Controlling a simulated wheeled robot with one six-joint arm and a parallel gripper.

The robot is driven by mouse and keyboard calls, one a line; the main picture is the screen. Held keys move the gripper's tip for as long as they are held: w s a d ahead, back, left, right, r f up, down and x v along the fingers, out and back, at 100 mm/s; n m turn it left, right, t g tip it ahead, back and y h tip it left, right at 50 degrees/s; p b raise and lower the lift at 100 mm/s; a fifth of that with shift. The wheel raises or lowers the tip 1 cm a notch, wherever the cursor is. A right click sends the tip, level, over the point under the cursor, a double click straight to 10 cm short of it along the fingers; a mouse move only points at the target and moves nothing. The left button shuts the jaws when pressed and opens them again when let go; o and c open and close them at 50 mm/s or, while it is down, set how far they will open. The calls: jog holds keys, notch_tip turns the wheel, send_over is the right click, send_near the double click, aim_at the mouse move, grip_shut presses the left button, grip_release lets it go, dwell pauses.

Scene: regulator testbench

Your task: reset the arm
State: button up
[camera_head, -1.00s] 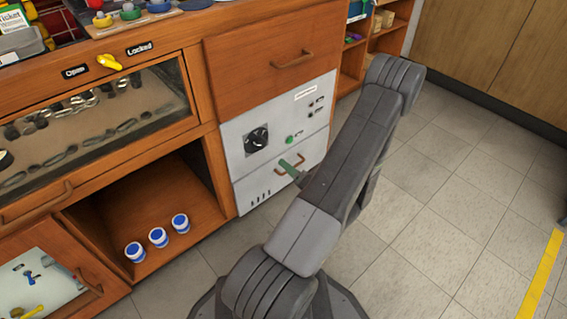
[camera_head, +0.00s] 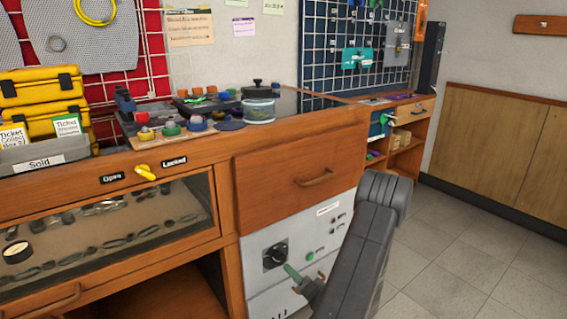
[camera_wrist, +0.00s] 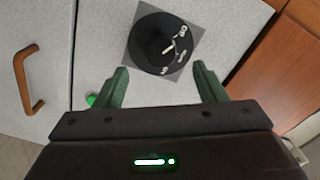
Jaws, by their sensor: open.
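My gripper (camera_head: 293,273) is in front of the grey metal panel (camera_head: 258,243), just to the lower right of its black rotary dial (camera_head: 274,257). In the wrist view, my gripper (camera_wrist: 161,80) has its two green fingers spread wide with nothing between them. The dial (camera_wrist: 155,45) shows there just beyond the fingertips, on a dark square plate with white marks. I see no contact with it. My dark arm covers part of the panel's right side in the head view.
A green button (camera_head: 310,256) is on the panel. A wooden drawer (camera_head: 300,165) is above it. A yellow switch (camera_head: 145,173) sits between Open and Locked labels. A glass jar (camera_head: 258,104) and several coloured knobs stand on the counter. Floor (camera_head: 450,240) at the right is clear.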

aim_at(280, 262)
jog(key=b+x, duration=0.1)
jog(key=x, duration=0.5)
jog(key=shift+w+a, duration=0.2)
jog(key=shift+s, duration=0.1)
